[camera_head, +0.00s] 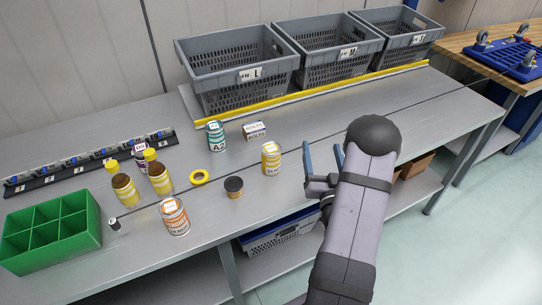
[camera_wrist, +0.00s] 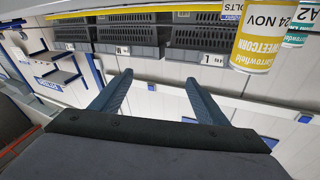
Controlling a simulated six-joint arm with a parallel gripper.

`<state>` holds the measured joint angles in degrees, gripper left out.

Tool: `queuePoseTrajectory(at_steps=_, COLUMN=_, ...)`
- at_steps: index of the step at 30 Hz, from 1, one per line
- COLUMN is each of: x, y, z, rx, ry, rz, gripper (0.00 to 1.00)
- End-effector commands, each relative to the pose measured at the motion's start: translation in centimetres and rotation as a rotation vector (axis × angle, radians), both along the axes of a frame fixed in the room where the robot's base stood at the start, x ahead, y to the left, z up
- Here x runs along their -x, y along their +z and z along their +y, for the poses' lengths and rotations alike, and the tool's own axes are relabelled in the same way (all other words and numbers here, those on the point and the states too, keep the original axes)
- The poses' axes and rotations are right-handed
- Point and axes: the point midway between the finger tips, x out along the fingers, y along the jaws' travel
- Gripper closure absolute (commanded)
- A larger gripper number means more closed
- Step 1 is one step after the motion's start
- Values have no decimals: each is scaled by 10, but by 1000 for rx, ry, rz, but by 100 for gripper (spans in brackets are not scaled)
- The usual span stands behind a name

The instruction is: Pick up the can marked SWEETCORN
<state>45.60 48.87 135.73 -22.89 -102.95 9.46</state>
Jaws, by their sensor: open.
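The yellow SWEETCORN can (camera_head: 271,158) stands upright on the grey bench, right of the middle.
A teal can (camera_head: 215,136) and a BOLTS box (camera_head: 255,130) stand behind the SWEETCORN can. Grey crates (camera_head: 240,92) line the back behind a yellow strip.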

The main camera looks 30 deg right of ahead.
Motion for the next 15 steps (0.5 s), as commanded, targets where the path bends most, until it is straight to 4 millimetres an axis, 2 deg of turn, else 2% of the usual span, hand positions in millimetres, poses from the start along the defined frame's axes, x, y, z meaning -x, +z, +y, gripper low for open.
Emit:
queuePoseTrajectory(at_steps=1, x=-3, y=3, z=29, rx=47, ry=47, rz=38, gripper=32)
queuePoseTrajectory(at_steps=3, x=-4, y=-1, z=63, rx=97, ry=110, rz=90, gripper=32)
queuePoseTrajectory(at_steps=6, x=-3, y=-9, z=102, rx=132, ry=192, rz=151, gripper=32)
queuePoseTrajectory(at_steps=10, x=0, y=-17, z=127, rx=148, ry=251, rz=189, gripper=32)
queuePoseTrajectory(at_steps=15, x=0, y=-20, z=133, rx=152, ry=267, rz=199, gripper=32)
